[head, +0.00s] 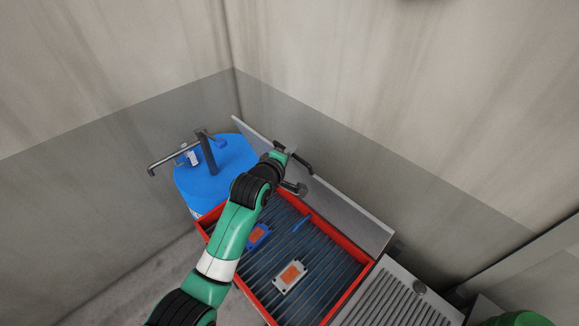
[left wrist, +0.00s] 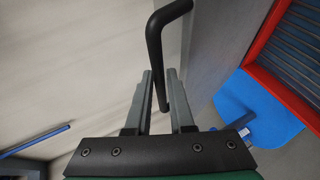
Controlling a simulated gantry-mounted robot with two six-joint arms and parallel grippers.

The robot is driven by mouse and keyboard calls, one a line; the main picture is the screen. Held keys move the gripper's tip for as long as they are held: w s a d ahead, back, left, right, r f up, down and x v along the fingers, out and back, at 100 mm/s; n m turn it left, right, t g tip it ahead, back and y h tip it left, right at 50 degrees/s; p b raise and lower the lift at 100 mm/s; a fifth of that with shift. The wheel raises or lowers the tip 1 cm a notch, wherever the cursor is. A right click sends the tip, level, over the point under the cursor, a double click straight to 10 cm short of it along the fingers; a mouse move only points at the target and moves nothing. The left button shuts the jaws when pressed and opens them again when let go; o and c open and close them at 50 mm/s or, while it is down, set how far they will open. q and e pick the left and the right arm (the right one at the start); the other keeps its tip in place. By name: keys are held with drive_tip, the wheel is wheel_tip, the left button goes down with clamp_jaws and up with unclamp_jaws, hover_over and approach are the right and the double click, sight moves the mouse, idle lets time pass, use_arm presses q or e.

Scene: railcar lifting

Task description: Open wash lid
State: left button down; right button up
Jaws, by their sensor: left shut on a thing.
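The wash lid (head: 345,215) is a flat grey panel standing raised along the back edge of the red-rimmed wash basin (head: 352,310). Its black bent handle (head: 303,164) sticks out near the lid's upper edge. My left gripper (head: 281,153) is at the handle, with its arm reaching over the basin. In the left wrist view, the gripper (left wrist: 160,90) has its two grey fingers on either side of the black handle (left wrist: 154,45), shut on it. The lid (left wrist: 215,45) shows beside it. My right gripper is in neither view.
In the slatted basin lie an orange-and-white part (head: 290,276), a blue-and-orange part (head: 258,236) and a small blue item (head: 301,223). A blue drum (head: 195,182) with a dark pump stands left. A grey ribbed panel (head: 395,300) lies right. Walls are close behind.

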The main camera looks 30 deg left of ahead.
use_arm(q)
drive_tip(key=shift+w, duration=0.15)
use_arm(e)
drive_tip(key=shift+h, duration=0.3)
use_arm(q)
drive_tip(key=c, duration=0.9)
unclamp_jaws()
